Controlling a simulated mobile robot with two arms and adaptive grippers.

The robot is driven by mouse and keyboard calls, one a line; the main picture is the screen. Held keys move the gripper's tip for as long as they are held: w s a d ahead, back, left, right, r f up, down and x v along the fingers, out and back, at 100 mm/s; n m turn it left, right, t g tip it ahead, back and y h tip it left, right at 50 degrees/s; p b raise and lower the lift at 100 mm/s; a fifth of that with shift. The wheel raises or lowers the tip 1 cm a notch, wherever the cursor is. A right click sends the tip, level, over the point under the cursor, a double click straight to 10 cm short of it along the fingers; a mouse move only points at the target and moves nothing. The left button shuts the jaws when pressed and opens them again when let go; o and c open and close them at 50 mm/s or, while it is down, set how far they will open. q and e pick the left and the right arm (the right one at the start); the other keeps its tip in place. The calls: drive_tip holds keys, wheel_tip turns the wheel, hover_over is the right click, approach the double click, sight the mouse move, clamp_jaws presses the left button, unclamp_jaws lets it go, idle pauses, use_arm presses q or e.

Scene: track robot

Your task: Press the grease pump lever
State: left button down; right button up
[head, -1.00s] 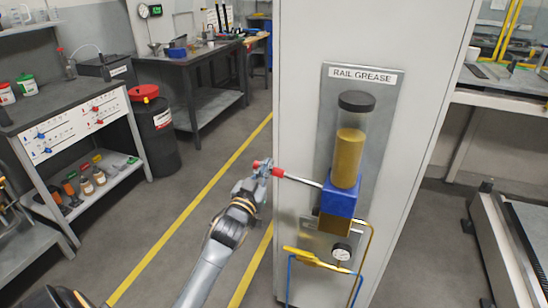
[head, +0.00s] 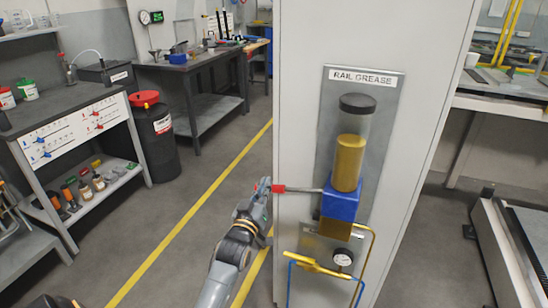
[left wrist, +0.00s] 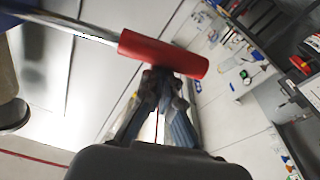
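The grease pump has a clear cylinder of amber grease (head: 349,160) with a black cap, above a blue block (head: 340,205). Its lever (head: 300,189) runs out to the left, about level, and ends in a red grip (head: 279,188). The red grip also shows in the left wrist view (left wrist: 165,54), lying across the tips of my left gripper (left wrist: 162,76). The fingers look drawn together, with the tips against the grip and not around it. In the head view, my left gripper (head: 262,188) is at the grip's outer end. My right gripper is out of view.
The pump is on a plate labelled RAIL GREASE (head: 362,77) on a pale cabinet (head: 300,60). A shelf bench (head: 60,125) and black drum (head: 155,140) stand left. The floor between is clear.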

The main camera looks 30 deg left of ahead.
use_arm(q)
drive_tip(key=shift+d+f, duration=0.1)
drive_tip(key=shift+f, duration=0.45)
drive_tip(key=r+p, duration=0.2)
drive_tip(key=r, duration=0.1)
drive_tip(key=a+r+p, duration=0.1)
drive_tip(key=r+p, duration=0.1)
drive_tip(key=shift+w+r, duration=0.15)
drive_tip(key=shift+w, duration=0.15)
drive_tip(key=b+v, duration=0.1)
drive_tip(key=v, duration=0.9)
drive_tip(key=shift+a+f+b, duration=0.15)
drive_tip(key=shift+f+b, duration=0.05)
drive_tip(key=shift+b, duration=0.2)
